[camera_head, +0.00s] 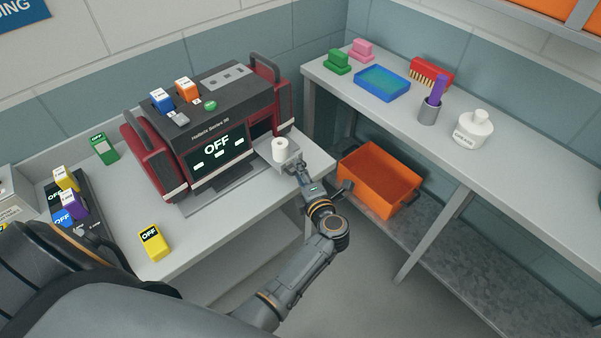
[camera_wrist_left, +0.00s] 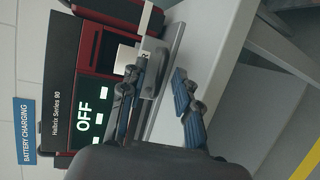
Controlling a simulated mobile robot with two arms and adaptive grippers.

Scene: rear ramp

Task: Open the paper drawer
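The paper drawer (camera_head: 291,156) sticks out from the lower right front of the dark red and black machine (camera_head: 215,125), with a white paper roll (camera_head: 279,146) in it. The roll partly shows in the left wrist view (camera_wrist_left: 125,56). My left gripper (camera_head: 299,171) is at the drawer's front. In the left wrist view, its blue-padded fingers (camera_wrist_left: 157,88) are apart, one beside the roll and the other out past the drawer's front panel. I cannot tell whether either finger touches the drawer. My right gripper is not in view.
An orange crate (camera_head: 378,180) stands on the lower shelf to the right of my arm. A bench (camera_head: 500,183) on the right holds brushes, a blue tray and a white bottle.

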